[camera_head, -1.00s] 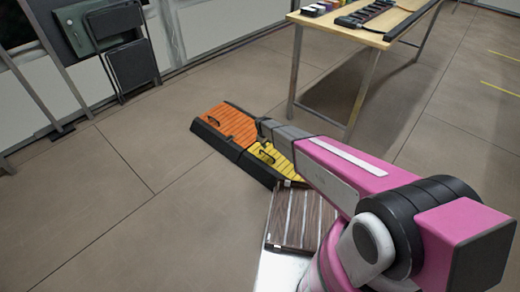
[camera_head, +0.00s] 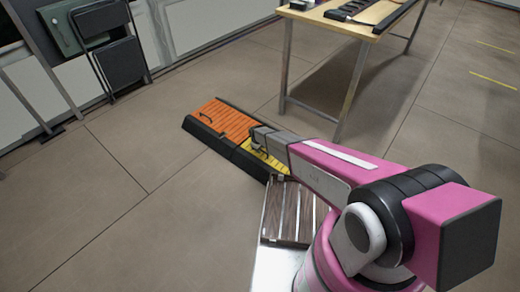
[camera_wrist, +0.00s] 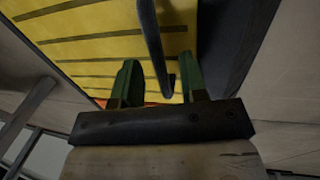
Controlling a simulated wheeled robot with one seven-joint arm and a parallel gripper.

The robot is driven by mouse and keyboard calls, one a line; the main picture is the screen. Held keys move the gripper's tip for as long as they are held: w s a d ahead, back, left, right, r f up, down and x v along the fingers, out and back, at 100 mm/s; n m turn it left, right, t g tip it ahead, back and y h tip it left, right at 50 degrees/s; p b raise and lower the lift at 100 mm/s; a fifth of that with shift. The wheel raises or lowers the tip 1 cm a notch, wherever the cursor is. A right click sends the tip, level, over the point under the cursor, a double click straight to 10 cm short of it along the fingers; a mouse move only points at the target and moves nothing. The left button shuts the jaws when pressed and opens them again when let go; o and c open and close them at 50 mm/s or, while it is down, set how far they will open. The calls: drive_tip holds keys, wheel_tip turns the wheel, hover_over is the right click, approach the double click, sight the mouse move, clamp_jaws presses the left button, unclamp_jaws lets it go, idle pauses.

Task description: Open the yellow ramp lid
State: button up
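The yellow ramp lid (camera_head: 262,163) lies flat and closed in the black ramp frame on the floor, partly hidden behind my arm. In the wrist view the yellow lid (camera_wrist: 95,45) fills the upper part, with dark slots across it. Its dark bar handle (camera_wrist: 151,45) runs down into the space between my fingers. My gripper (camera_wrist: 160,84) is open, with one green finger on each side of the handle and gaps visible. In the head view my gripper (camera_head: 262,137) is over the lid. I cannot tell whether a finger touches the handle.
An orange ramp lid (camera_head: 222,119) with its own handle adjoins the yellow one. A wooden slatted panel (camera_head: 290,212) is close in front. A table (camera_head: 345,22) stands behind to the right, and folded chairs (camera_head: 122,62) lean at the left wall. Floor to the left is clear.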

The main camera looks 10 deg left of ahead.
clamp_jaws()
drive_tip(key=shift+r, duration=0.1)
